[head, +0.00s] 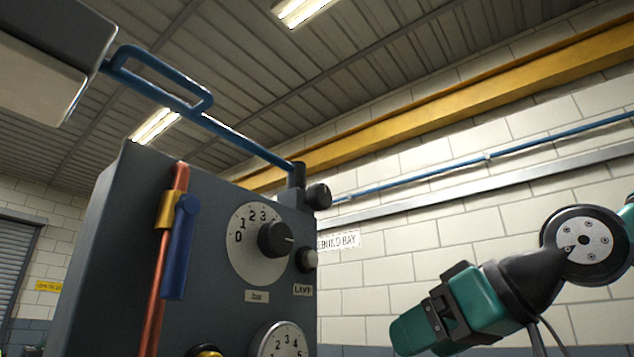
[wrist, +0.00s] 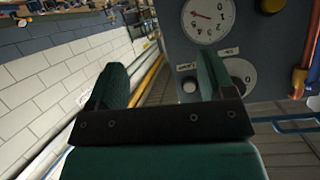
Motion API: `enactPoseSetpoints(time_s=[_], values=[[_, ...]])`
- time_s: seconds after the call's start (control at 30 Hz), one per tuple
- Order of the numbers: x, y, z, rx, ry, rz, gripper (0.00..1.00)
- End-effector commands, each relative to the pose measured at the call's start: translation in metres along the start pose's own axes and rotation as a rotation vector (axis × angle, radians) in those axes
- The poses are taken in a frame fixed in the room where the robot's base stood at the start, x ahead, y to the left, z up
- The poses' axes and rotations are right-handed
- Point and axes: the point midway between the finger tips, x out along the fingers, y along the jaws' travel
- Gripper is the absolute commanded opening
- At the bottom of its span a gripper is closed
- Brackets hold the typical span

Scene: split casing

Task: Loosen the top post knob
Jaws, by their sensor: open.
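The top post knob (head: 318,196) is a round black knob at the upper right corner of the dark grey casing. It sits beside a short black post clamp (head: 298,176) that meets the end of a blue rod (head: 245,139). I cannot make out this knob in the wrist view. My gripper (head: 408,335) is to the right of the casing and below the knob, apart from both. In the wrist view my gripper (wrist: 162,62) has its two green fingers spread, with nothing between them.
The casing (head: 120,230) carries a numbered dial with a black knob (head: 275,238), a lamp button (head: 306,260), a lower gauge (head: 280,343) and a copper pipe (head: 160,270) with a blue lever (head: 180,250). A blue loop handle (head: 160,82) hangs above.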

Motion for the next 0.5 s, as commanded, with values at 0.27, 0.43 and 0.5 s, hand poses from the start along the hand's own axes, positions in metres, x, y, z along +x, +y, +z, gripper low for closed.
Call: enactPoseSetpoints(time_s=[0.27,0.43,0.5], values=[[-0.094,-0.023,-0.169,-0.241,0.374,0.004,0.75],[-0.101,-0.031,-0.187,-0.279,0.416,-0.004,0.75],[-0.095,-0.032,-0.189,-0.278,0.416,-0.006,0.75]])
